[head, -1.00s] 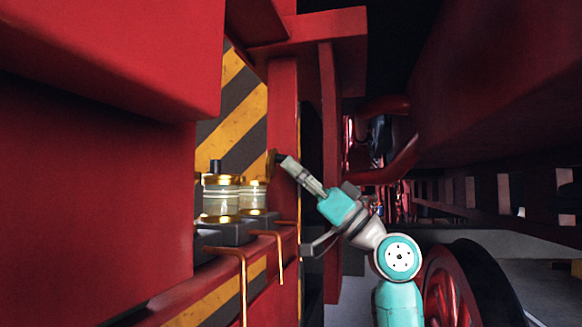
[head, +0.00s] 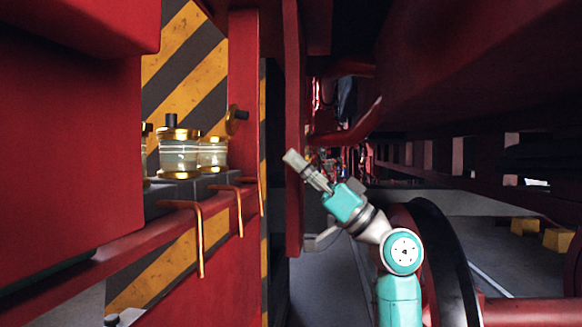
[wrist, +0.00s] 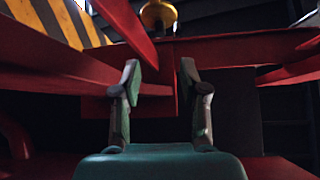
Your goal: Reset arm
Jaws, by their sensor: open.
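My arm shows in teal and white in the head view, reaching up and left. My gripper (head: 296,160) is at its end, just in front of a red upright post. In the wrist view my gripper (wrist: 160,75) has its two fingers spread with nothing between them. A brass cap with a dark knob (head: 237,120) stands out from the red frame to the left of my gripper, apart from it. A round brass part (wrist: 158,15) shows beyond the fingertips at the top of the wrist view.
Glass jars with brass lids (head: 179,157) stand on a dark block at left, with copper pipes (head: 199,240) hanging below. A red post (head: 294,120) is close by my gripper. A large wheel (head: 445,255) is at right. Yellow blocks (head: 557,239) lie on the floor.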

